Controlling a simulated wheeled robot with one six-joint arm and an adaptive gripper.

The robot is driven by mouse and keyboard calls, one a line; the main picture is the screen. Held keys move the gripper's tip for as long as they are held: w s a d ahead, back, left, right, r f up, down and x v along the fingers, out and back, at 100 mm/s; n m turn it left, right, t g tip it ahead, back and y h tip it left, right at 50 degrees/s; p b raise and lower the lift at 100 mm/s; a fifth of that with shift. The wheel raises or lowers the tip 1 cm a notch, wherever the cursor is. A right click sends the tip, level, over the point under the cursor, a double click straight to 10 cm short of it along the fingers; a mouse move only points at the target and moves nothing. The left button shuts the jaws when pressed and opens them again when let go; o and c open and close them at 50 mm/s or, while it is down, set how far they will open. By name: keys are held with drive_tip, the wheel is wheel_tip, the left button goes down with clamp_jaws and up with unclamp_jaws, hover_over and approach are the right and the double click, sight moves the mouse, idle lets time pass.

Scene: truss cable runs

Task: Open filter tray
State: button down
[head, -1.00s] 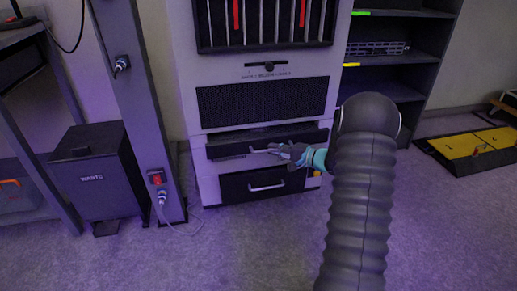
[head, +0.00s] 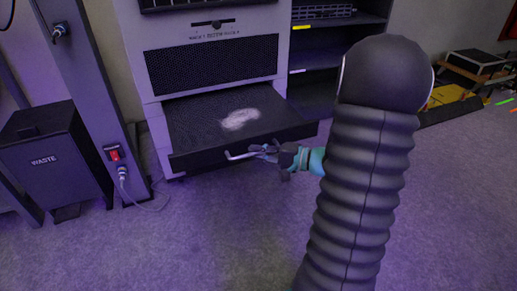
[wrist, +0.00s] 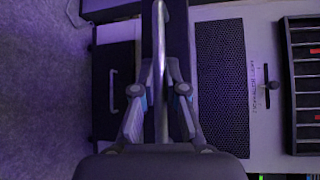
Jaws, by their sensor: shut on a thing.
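The filter tray (head: 205,125) is a flat dark drawer pulled well out of the grey cabinet, with a pale dusty patch (head: 239,119) on its dark mesh surface. Its light bar handle (head: 240,156) runs along the front face. My gripper (head: 268,152) is shut on this handle, right of its left end. In the wrist view the handle (wrist: 159,60) passes between the two fingers of my gripper (wrist: 158,85). The handle's right part is hidden by my gripper in the head view.
A lower drawer with its own handle (wrist: 113,90) shows in the wrist view. A waste bin (head: 50,155) and a post with a red switch (head: 115,152) stand left of the cabinet. Dark shelves (head: 335,40) stand to the right. The floor in front of the tray is clear.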

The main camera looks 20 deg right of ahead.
drive_tip(key=shift+s, duration=0.3)
drive_tip(key=c, duration=1.2)
unclamp_jaws()
drive_tip(key=shift+d, duration=0.1)
drive_tip(key=v, duration=1.2)
